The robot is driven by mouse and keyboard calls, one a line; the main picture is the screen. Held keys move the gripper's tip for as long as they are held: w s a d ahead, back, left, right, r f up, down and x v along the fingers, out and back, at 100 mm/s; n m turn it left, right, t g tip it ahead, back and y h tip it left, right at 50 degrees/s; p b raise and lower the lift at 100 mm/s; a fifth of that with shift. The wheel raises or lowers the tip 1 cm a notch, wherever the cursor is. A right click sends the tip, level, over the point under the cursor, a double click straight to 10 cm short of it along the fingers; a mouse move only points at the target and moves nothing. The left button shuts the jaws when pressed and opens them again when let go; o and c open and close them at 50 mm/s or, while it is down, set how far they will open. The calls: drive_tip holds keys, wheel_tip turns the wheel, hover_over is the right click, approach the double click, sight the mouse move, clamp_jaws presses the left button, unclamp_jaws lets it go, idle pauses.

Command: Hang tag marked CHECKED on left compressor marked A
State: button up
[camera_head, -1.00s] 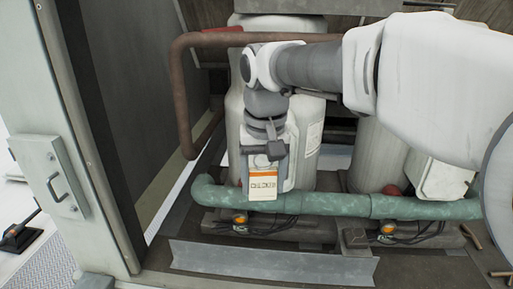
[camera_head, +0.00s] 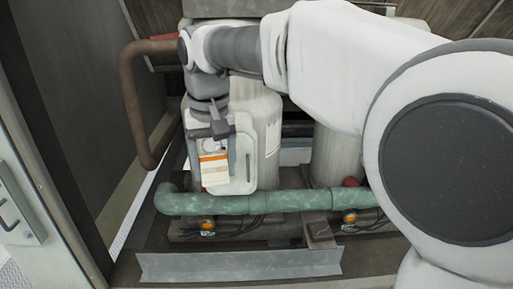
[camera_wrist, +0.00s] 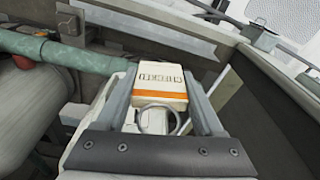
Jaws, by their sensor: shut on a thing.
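The left compressor (camera_head: 262,105) is a tall pale cylinder with a pale box (camera_head: 244,172) on its front. I cannot read a letter on it. My gripper (camera_head: 212,146) is in front of it, pointing down, shut on the tag (camera_head: 213,170). The tag is cream with an orange band and hangs slightly tilted before the box's left side. In the wrist view the tag (camera_wrist: 160,80) sits between my fingers (camera_wrist: 160,105), its dark lettering upside down and a grey ring at its near end. I cannot tell whether the tag touches the compressor.
A green pipe (camera_head: 250,204) runs across below the tag. A brown bent pipe (camera_head: 130,105) is at the left, near the dark side panel. The right compressor (camera_head: 335,160) is partly behind my arm. A metal angle bar (camera_head: 240,265) lies in front.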

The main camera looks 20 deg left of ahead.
drive_tip(key=shift+w+a+f+p, duration=0.1)
drive_tip(key=shift+w+a+p, duration=0.25)
drive_tip(key=shift+w, duration=0.45)
drive_tip(key=shift+w+a+p, duration=0.15)
drive_tip(key=shift+w+p, duration=0.3)
drive_tip(key=shift+w, duration=0.4)
drive_tip(key=shift+w+a+f+p, duration=0.1)
drive_tip(key=shift+w+a+p, duration=0.25)
drive_tip(key=shift+w, duration=0.45)
drive_tip(key=shift+w+f+p, duration=0.45)
drive_tip(key=shift+w+p, duration=0.05)
drive_tip(key=shift+f, duration=0.1)
drive_tip(key=o, duration=1.4)
